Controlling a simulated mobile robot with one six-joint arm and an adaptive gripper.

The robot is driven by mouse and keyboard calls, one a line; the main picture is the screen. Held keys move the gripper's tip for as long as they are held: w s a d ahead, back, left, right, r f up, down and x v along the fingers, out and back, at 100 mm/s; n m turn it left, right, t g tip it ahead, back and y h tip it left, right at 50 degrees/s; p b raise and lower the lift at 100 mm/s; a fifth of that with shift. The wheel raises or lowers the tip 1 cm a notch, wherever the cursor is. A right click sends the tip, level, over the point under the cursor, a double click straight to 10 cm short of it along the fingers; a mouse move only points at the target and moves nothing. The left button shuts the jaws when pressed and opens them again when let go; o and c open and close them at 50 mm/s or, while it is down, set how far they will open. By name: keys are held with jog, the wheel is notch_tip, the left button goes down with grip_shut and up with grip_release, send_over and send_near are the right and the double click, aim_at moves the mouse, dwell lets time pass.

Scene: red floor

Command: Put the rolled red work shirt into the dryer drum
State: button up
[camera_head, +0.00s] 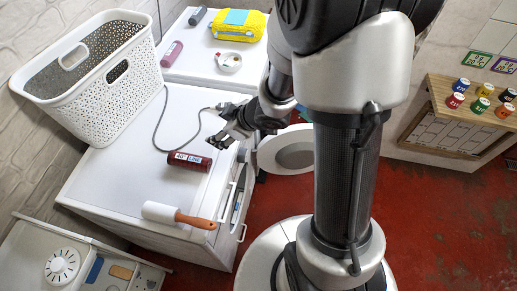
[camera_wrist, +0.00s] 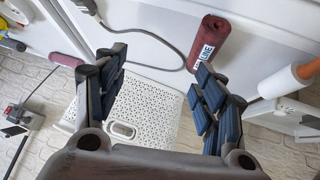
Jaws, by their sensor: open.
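A dark red roll (camera_head: 185,160) with a white label, which looks like the rolled work shirt, lies on the white top of the appliance. It also shows in the wrist view (camera_wrist: 215,35), upper right, beyond the right finger. My gripper (camera_head: 224,137) is open and empty, just above and to the right of the roll in the head view. In the wrist view my open fingers (camera_wrist: 158,66) have nothing between them. A round white door with a grey centre (camera_head: 293,156) stands open at the appliance's front. The drum opening itself is hidden.
A white perforated basket (camera_head: 90,95) stands at the left. A grey cable (camera_head: 163,118) lies behind the roll. A white roller with an orange handle (camera_head: 160,212) lies near the front edge. A pink roll (camera_head: 172,54) and yellow pack (camera_head: 239,26) are farther back.

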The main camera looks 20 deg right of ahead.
jog(key=s+d+r+m+h, duration=0.3)
jog(key=d+r, duration=0.2)
jog(key=r, duration=0.3)
jog(key=s+d+r+m+h, duration=0.3)
jog(key=s+d+r, duration=0.1)
jog(key=r, duration=0.3)
jog(key=s+a+r+m+g+y, duration=0.1)
jog(key=s+a, duration=0.2)
jog(key=s, duration=0.5)
jog(key=s+a+r+m+g, duration=0.1)
jog(key=s+a+r+m, duration=0.1)
jog(key=s, duration=0.6)
jog(key=shift+s+a+r+y, duration=0.15)
jog(key=shift+a+r+y, duration=0.2)
jog(key=shift+a, duration=0.55)
jog(key=shift+o, duration=0.5)
